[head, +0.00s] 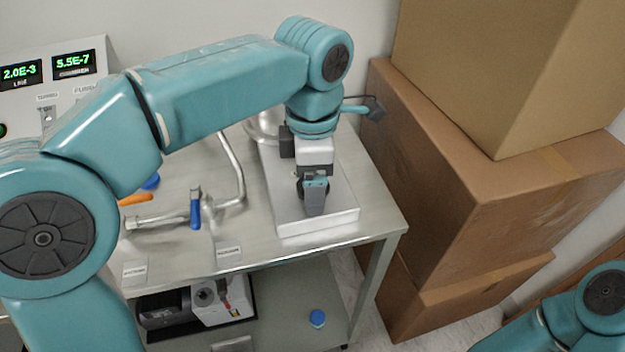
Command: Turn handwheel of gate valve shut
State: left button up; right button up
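My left arm reaches in from the left, over the metal bench. My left gripper (314,196) points down over a flat silver block (318,222) on the bench's right side. Its fingers are seen nearly end-on, so I cannot tell whether they are open or shut. A small dark rounded part (300,188) shows just beside the fingers; I cannot tell if it is the handwheel or part of the gripper. No handwheel can be made out clearly. My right arm shows only at the lower right corner; its gripper is out of view.
A pipe with a blue lever (196,208) and an orange handle (136,199) lies left of the block. A gauge panel (75,70) stands behind. Cardboard boxes (440,190) crowd the bench's right side.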

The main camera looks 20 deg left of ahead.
pick_arm(q)
jog(key=shift+f, duration=0.1)
jog(key=c, duration=1.1)
jog(key=shift+o, duration=0.2)
